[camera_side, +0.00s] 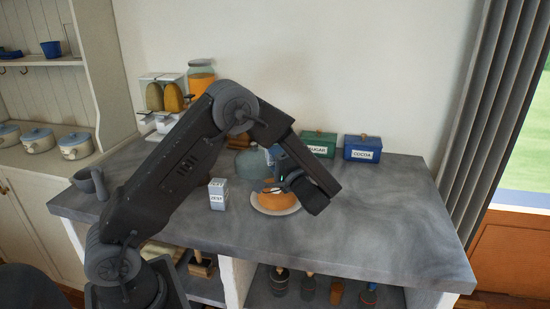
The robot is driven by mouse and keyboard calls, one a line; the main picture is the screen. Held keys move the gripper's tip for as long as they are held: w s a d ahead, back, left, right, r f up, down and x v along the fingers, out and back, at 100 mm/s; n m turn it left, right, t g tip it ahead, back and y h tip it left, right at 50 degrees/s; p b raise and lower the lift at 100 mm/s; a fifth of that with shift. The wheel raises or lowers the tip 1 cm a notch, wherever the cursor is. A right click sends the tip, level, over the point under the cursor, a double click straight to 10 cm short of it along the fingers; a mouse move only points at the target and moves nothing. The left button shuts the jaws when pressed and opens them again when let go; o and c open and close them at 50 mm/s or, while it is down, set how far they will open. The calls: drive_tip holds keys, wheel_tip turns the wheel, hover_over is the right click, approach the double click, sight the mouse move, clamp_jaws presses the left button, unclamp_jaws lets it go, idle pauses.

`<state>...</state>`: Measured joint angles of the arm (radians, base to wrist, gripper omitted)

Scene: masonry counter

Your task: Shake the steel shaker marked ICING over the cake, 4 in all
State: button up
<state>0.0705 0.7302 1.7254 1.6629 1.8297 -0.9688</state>
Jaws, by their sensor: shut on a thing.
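The cake (277,200), orange-brown, sits on a white plate (272,212) near the middle of the counter. My gripper (279,178) is just above the cake, largely covered by my own wrist. It is shut on a pale steel-blue thing (272,153), which I take for the steel shaker. Only a small part of it shows behind my arm, and its marking and tilt cannot be read. A pale grey shaker-like box (218,195) with a small dark label, perhaps ZEST, stands upright left of the plate.
A greenish glass dome (249,163) stands behind the cake. A green SUGAR tin (319,144) and a blue COCOA tin (362,148) stand at the back. A dark mortar (91,184) is at the left end. The counter's right part (410,210) is clear.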

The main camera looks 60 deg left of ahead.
drive_tip(key=shift+w+a, duration=0.25)
drive_tip(key=shift+w, duration=0.35)
drive_tip(key=shift+w+a, duration=0.3)
drive_tip(key=shift+w, duration=0.3)
drive_tip(key=shift+w+a, duration=0.25)
drive_tip(key=shift+w, duration=0.35)
drive_tip(key=shift+f, duration=1.55)
wheel_tip(320, 180, up, 3)
drive_tip(key=shift+r, duration=0.1)
